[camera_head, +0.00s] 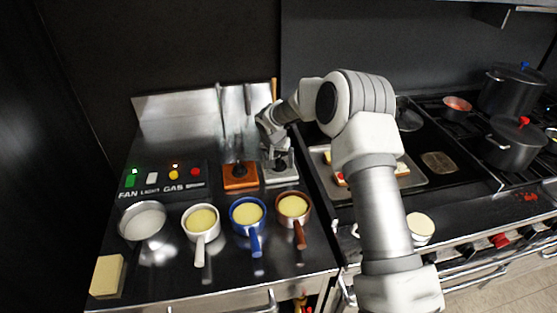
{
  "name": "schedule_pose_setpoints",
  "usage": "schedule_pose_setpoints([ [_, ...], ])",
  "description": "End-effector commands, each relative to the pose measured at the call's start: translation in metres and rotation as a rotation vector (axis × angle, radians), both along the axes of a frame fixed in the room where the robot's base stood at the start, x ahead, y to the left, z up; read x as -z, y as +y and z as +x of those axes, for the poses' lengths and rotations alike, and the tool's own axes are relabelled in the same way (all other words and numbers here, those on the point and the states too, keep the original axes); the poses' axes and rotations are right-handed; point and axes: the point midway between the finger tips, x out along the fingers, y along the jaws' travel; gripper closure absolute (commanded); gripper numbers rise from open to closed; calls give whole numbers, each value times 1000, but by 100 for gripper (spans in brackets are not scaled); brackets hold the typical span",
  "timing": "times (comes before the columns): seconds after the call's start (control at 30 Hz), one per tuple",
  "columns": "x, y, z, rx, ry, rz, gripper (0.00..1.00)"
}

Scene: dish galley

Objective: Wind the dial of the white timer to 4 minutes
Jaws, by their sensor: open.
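The white timer (284,179) stands on the steel counter at the back, just right of an orange timer (240,184). Its dark dial is partly hidden by my gripper (280,160). My gripper points down right over the white timer, with its fingers at or close above the dial. I cannot tell whether they touch it. The gripper is open and holds nothing that I can see. The dial's setting is too small to read.
White (202,220), blue (246,214) and brown (293,207) pans stand in front of the timers. A control panel (165,180) labelled FAN and GAS is at left. Utensils (222,110) hang behind. A tray (431,179) of food lies right of my gripper.

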Motion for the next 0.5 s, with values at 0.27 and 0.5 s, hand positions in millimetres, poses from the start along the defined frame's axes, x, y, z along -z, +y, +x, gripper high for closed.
schedule_pose_setpoints([
  [0.27, 0, 0, 0, 0, 0, 0, 40],
  [0.5, 0, 0, 0, 0, 0, 0, 83],
])
